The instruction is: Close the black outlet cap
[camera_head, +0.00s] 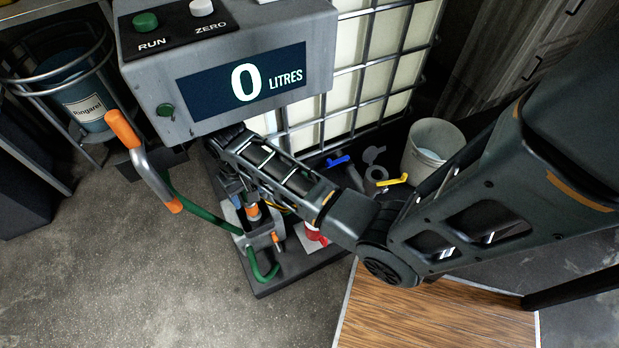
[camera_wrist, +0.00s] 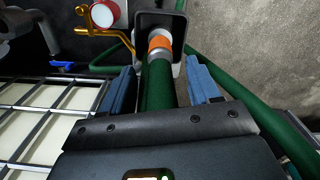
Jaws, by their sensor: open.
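In the head view, a dark grey round cap-like piece (camera_head: 374,154) with a ring below it sits by the tank's base, beside a blue handle (camera_head: 338,161) and a yellow handle (camera_head: 392,180). I cannot tell for certain that it is the black outlet cap, or whether it is shut. My gripper is open in the wrist view (camera_wrist: 160,88), its two blue fingers on either side of a green hose (camera_wrist: 158,85) with an orange collar (camera_wrist: 160,43). I cannot tell if they touch the hose. My gripper is well left of the cap-like piece; my arm partly hides the outlet area.
A caged white tank (camera_head: 345,75) stands behind. A grey console (camera_head: 235,60) reading 0 litres is above my gripper. A white bucket (camera_head: 432,140) stands right of the outlet. A red-and-white item (camera_head: 315,235) sits on the dark base.

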